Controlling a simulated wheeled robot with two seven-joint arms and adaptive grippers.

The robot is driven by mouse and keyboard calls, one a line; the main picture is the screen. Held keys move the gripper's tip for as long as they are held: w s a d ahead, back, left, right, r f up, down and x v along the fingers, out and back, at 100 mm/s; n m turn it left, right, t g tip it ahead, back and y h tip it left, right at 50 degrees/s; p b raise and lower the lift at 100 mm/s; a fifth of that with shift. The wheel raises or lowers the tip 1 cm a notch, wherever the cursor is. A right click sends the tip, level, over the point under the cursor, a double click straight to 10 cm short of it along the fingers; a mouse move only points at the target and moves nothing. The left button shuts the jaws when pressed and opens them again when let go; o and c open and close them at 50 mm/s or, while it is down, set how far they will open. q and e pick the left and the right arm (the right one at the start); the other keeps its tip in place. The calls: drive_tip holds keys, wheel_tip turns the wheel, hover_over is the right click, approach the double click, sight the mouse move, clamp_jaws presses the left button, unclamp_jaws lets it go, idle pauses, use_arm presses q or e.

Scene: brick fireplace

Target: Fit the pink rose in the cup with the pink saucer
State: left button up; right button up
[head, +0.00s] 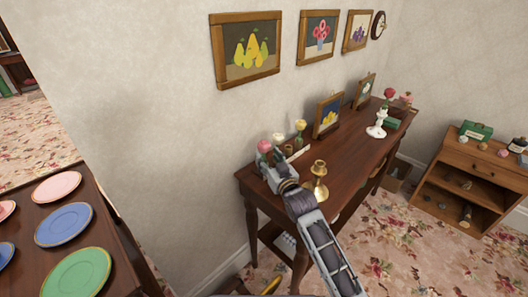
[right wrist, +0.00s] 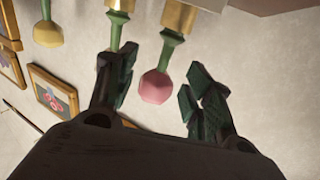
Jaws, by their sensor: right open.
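The pink rose (head: 264,146) is at the left end of the dark wooden console table, right at my right gripper (head: 266,158). In the right wrist view, the pink rose (right wrist: 157,87) has a green stem rising from a gold holder (right wrist: 178,15). My right gripper's open fingers are on either side of the bloom, with a visible gap around it. On the dark table at the left lies a pink saucer (head: 57,187); I see no cup on it. My left gripper is out of view.
The console table (head: 350,152) also carries white and cream flowers (head: 300,126), a brass candlestick (head: 319,171), framed pictures and a white figure (head: 377,127). Blue (head: 63,224) and green plates (head: 76,273) lie near the pink saucer. The wall is close behind the console.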

sight(264, 152)
drive_tip(key=shift+x, duration=0.85)
drive_tip(key=shift+w+a, duration=0.4)
drive_tip(key=shift+w, duration=0.2)
drive_tip(key=shift+w+a, duration=0.15)
drive_tip(key=shift+w, duration=0.15)
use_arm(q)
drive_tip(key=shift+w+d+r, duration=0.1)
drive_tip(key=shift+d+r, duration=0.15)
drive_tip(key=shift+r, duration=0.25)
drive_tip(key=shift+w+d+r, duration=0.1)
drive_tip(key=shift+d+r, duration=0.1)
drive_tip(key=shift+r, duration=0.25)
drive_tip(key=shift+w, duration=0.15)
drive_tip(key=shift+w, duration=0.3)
use_arm(e)
drive_tip(key=c, duration=0.8)
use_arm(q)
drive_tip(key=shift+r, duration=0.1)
use_arm(e)
drive_tip(key=shift+r, duration=0.1)
